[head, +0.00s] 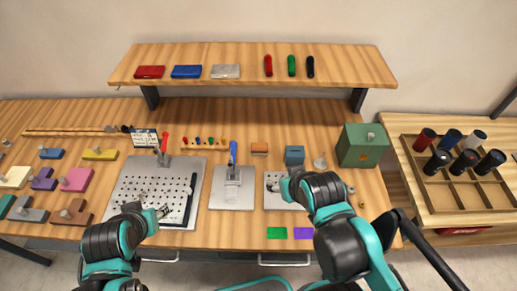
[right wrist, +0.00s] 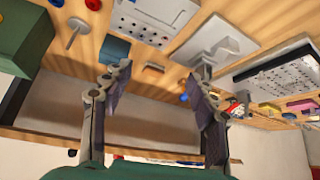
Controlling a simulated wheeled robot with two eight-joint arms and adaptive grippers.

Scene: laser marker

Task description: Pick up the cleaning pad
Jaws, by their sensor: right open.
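A small orange-brown block (head: 260,149), which looks like the cleaning pad, lies on the table behind the middle plates. It also shows in the right wrist view (right wrist: 155,67), seen between the open fingers but apart from them. My right gripper (head: 290,183) is over the small right plate, in front of a blue box (head: 294,154) and to the right of the block. In the right wrist view the right gripper (right wrist: 158,82) is open and empty. My left gripper (head: 160,212) is over the front of the large perforated plate (head: 132,180); its fingers are too small to judge.
A plate with a blue-handled clamp (head: 232,185) stands left of my right gripper. A green box (head: 363,145) stands at the right. A wooden shelf (head: 250,65) overhangs the back. Several small coloured pieces lie left of the block.

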